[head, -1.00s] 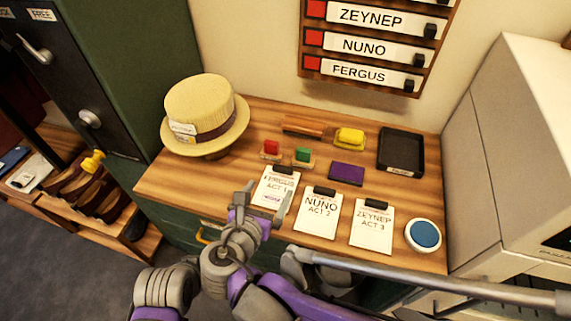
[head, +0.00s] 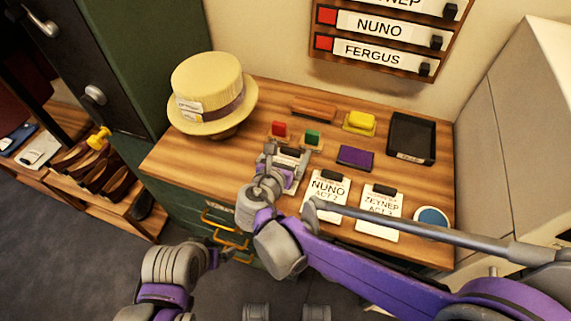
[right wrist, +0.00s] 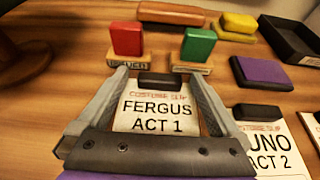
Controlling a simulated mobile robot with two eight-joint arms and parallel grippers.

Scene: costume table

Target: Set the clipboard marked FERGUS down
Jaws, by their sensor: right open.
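The clipboard marked FERGUS ACT 1 (right wrist: 158,118) is a white sheet under a dark clip, lying flat on the wooden tabletop (head: 190,160). My right gripper (right wrist: 158,76) is open, with one finger on each side of the clipboard's upper part; I cannot tell whether they touch it. In the head view the right gripper (head: 287,160) covers most of that clipboard. My left arm (head: 175,268) is low at the left, in front of the drawers. Its gripper end (head: 238,252) is small and unclear near a yellow drawer handle (head: 218,217).
The NUNO clipboard (head: 326,193) and ZEYNEP clipboard (head: 379,212) lie to the right. Behind are red (right wrist: 127,38) and green (right wrist: 198,45) stamps, a purple pad (head: 356,158), a yellow-topped block (head: 359,122) and a black tray (head: 411,138). A straw hat (head: 207,92) stands left.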

